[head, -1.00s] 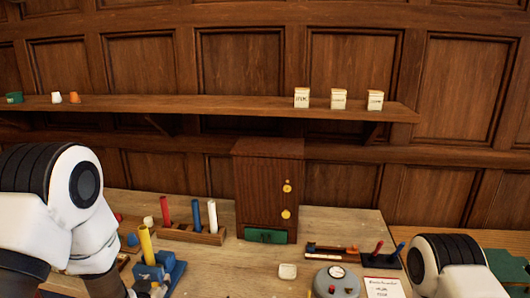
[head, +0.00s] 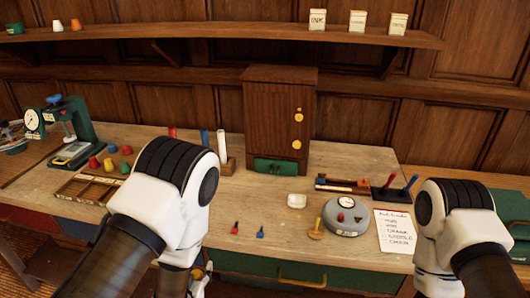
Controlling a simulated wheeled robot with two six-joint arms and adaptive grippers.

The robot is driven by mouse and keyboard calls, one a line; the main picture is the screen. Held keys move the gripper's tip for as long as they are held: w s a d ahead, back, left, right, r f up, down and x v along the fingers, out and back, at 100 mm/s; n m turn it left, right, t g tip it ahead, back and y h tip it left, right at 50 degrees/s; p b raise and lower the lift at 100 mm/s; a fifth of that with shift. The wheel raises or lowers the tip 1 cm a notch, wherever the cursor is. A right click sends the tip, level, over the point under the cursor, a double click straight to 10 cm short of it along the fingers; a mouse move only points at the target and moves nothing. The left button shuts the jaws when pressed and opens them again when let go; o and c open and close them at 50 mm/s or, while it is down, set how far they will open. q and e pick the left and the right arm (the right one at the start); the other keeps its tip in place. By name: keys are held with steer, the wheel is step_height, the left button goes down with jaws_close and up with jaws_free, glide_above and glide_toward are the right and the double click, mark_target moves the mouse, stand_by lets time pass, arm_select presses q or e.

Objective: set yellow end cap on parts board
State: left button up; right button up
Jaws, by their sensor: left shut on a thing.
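My left gripper (head: 201,281) is low at the bottom edge, in front of the bench, and mostly hidden by my arm. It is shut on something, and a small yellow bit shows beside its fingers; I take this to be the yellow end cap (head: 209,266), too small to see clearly. Several coloured caps, yellow ones among them (head: 108,164), stand on the left of the bench behind a wooden compartment tray (head: 68,196). I cannot tell which surface is the parts board. My right arm reaches down at the right; its gripper is out of frame.
A brown cabinet (head: 270,118) stands at the back. A grey round device (head: 345,218), a paper card (head: 396,250), a white dish (head: 297,200), a yellow peg (head: 315,231), and small red (head: 235,228) and blue (head: 260,232) pieces lie at the front. A green press (head: 80,135) is at far left.

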arm_select(q)
steer(key=shift+s+d+r, duration=0.15)
steer(key=shift+d+r, duration=0.05)
steer(key=shift+r, duration=0.05)
steer(key=d+r+m+g+h, duration=0.2)
steer(key=d+m+g+h, duration=0.4)
steer(key=d+m, duration=0.1)
steer(key=d+r+m+g+h, duration=0.3)
steer(key=d+m+g+h, duration=0.3)
steer(key=m, duration=0.4)
steer(key=shift+s+d+g+h, duration=0.3)
steer(key=shift+s+d+h, duration=0.15)
steer(key=shift+h, duration=0.25)
